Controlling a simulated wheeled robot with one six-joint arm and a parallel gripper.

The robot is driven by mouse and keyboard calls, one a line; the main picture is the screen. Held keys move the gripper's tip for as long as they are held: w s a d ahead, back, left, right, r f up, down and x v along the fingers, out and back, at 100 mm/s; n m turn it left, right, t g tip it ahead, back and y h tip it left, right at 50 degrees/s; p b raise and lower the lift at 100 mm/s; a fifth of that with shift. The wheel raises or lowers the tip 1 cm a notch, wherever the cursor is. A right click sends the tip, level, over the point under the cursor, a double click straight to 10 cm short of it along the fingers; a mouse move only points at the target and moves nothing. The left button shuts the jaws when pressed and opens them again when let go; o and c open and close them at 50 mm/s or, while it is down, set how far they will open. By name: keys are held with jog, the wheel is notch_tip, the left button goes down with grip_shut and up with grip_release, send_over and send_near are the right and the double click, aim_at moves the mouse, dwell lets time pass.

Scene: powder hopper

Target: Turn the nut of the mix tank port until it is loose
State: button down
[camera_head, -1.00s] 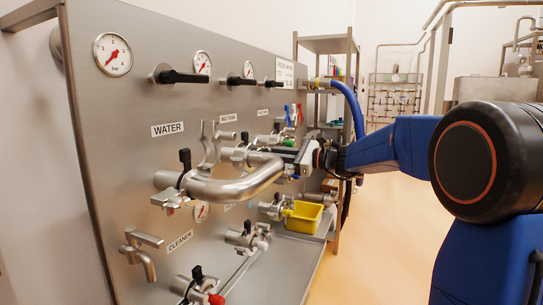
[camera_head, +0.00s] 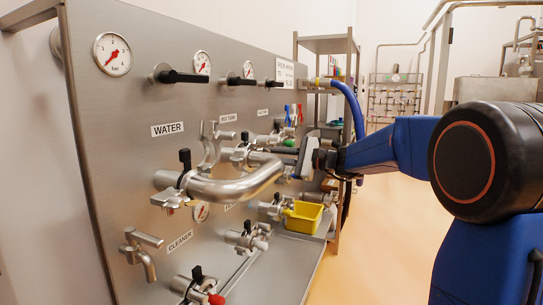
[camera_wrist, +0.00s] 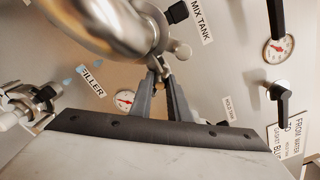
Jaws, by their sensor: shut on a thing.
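The mix tank port is at the top middle of the wrist view, where a metal clamp ring (camera_wrist: 153,22) joins a thick bent steel pipe (camera_wrist: 100,22) beside the MIX TANK label (camera_wrist: 200,20). My gripper (camera_wrist: 162,76) is shut with its fingertips on the nut (camera_wrist: 163,66), a small metal piece just below the clamp ring. The fingertips hide part of the nut, and I cannot tell how loose it is. In the head view, my gripper reaches the panel from the right, and the bent pipe (camera_head: 237,189) partly hides the port.
The steel panel (camera_head: 120,85) carries gauges, black valve handles and other ports. A yellow bin (camera_head: 304,217) is below my gripper. In the wrist view, a black-handled valve (camera_wrist: 279,92) is right of my fingers and the FILLER port (camera_wrist: 35,100) is left.

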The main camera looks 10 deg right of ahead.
jog(key=n, duration=0.4)
jog(key=shift+w+a+r+n, duration=0.15)
jog(key=shift+w+n, duration=0.1)
jog(key=shift+n, duration=0.15)
jog(key=n, duration=0.5)
jog(key=shift+n, duration=0.3)
jog(key=c, duration=1.9)
grip_release()
jog(key=shift+o, duration=0.2)
